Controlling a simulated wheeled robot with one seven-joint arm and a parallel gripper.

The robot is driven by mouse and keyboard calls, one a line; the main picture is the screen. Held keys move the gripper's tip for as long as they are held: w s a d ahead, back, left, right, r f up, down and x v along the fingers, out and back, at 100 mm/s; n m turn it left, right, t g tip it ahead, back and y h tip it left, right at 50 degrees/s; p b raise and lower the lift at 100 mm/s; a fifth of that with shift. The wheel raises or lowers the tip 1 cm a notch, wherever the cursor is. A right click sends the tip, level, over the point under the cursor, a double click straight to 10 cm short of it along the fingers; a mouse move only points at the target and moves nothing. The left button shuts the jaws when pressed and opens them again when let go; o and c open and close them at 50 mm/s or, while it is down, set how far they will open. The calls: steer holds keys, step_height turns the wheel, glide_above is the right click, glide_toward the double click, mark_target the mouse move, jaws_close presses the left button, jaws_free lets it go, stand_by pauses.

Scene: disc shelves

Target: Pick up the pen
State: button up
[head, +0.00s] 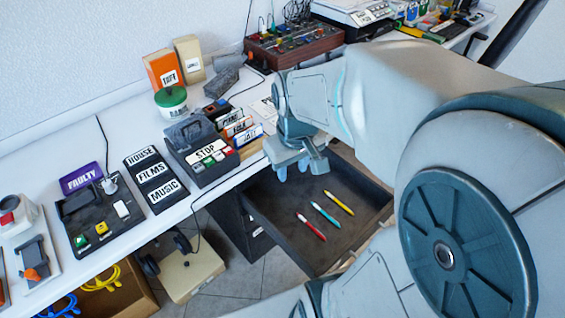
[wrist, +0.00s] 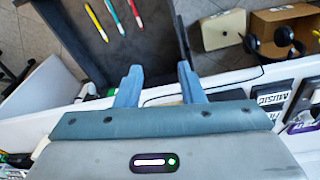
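Three pens lie apart in an open dark drawer (head: 265,215) below the desk: a red pen (head: 311,227), a cyan pen (head: 325,214) and a yellow pen (head: 339,202). In the wrist view the yellow pen (wrist: 97,22), cyan pen (wrist: 115,17) and red pen (wrist: 135,12) show at the top, beyond my fingers. My gripper (head: 292,172) is above the desk-side end of the drawer, apart from the pens. In the wrist view its two blue fingers (wrist: 158,82) are spread with nothing between them.
On the white desk (head: 150,113) stand a STOP device (head: 200,150), labelled discs (head: 238,127), a HOUSE/FILMS/MUSIC panel (head: 154,178) and a FAULTY device (head: 95,215). A beige box (head: 190,272) and headphones (head: 150,264) are below the desk. The drawer floor around the pens is bare.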

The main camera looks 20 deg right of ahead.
steer(key=w+d+f+n+g+b, duration=0.1)
steer(key=w+d+f+b, duration=0.25)
steer(key=f+b, duration=0.55)
steer(key=w+d+f+n+g+b, duration=0.15)
steer(key=d+f+b, duration=0.25)
steer(key=f, duration=0.9)
steer(key=b, duration=0.3)
glide_above(307, 223)
steer(key=shift+t, duration=0.45)
steer(key=f, duration=0.7)
steer(key=shift+w+a+f, duration=0.1)
steer(key=shift+a+f, duration=0.2)
steer(key=shift+d+f+b, duration=0.2)
steer(key=shift+f+b, duration=0.65)
steer(key=shift+f, duration=0.65)
steer(key=shift+d+f+b, duration=0.2)
steer(key=shift+f+b, duration=0.6)
steer(key=shift+f, duration=0.7)
steer(key=shift+r, duration=0.1)
jaws_close()
